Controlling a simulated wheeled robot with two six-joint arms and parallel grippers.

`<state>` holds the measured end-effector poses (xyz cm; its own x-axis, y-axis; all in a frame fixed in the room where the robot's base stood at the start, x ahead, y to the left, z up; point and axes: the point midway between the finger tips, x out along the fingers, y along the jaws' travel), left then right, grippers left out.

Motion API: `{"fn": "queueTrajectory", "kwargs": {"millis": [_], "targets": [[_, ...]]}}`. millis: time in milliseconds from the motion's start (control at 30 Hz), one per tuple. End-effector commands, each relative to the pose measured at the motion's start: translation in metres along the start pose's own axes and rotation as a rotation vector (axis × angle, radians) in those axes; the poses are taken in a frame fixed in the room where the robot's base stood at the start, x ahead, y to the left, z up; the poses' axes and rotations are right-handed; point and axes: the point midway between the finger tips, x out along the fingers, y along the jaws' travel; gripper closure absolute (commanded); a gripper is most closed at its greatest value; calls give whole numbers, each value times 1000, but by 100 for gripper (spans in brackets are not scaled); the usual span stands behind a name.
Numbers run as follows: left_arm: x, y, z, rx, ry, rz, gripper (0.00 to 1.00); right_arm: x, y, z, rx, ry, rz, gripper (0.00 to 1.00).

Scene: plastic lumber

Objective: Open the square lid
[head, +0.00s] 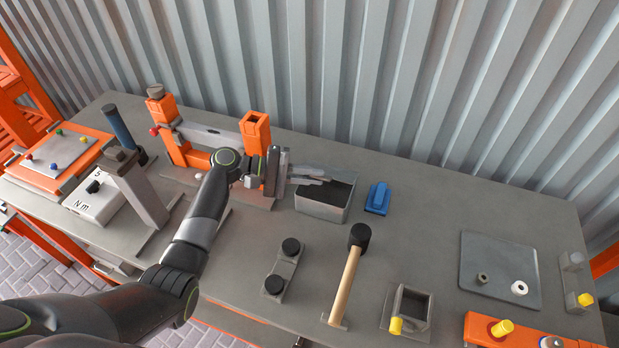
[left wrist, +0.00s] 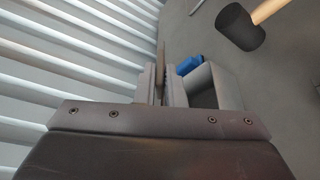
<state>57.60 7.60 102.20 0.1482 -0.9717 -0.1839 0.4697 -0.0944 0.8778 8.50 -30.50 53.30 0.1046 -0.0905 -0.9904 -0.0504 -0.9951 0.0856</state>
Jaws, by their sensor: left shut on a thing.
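A grey metal box (head: 322,209) stands near the back middle of the bench, its dark inside partly showing. It also shows in the left wrist view (left wrist: 228,88), open, just right of the fingers. My left gripper (head: 312,176) reaches over the box's back left side. In the left wrist view, my left gripper (left wrist: 163,88) is shut on a thin brownish plate seen edge-on (left wrist: 161,60), which looks like the square lid. The fingers hide most of it, and I cannot tell whether it is attached to the box. My right gripper is not in view.
A blue block (head: 377,198) lies right of the box. A mallet (head: 350,270) and a plate with two black knobs (head: 283,268) lie in front. An orange post (head: 255,135) stands close to my left wrist. A corrugated wall (head: 400,80) rises behind. Bench space right of the blue block is clear.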

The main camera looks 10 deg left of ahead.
Motion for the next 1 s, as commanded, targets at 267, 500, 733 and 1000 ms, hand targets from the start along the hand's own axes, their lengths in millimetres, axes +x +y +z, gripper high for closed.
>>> {"fn": "queueTrajectory", "kwargs": {"millis": [267, 500, 733, 1000], "targets": [[0, 5, 0, 10, 2, 7, 100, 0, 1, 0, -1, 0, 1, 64], [0, 4, 0, 9, 2, 6, 74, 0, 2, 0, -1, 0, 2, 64], [0, 3, 0, 6, 2, 4, 71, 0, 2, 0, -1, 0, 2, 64], [-22, 0, -2, 8, 6, 2, 71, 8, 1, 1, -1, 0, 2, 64]]}}
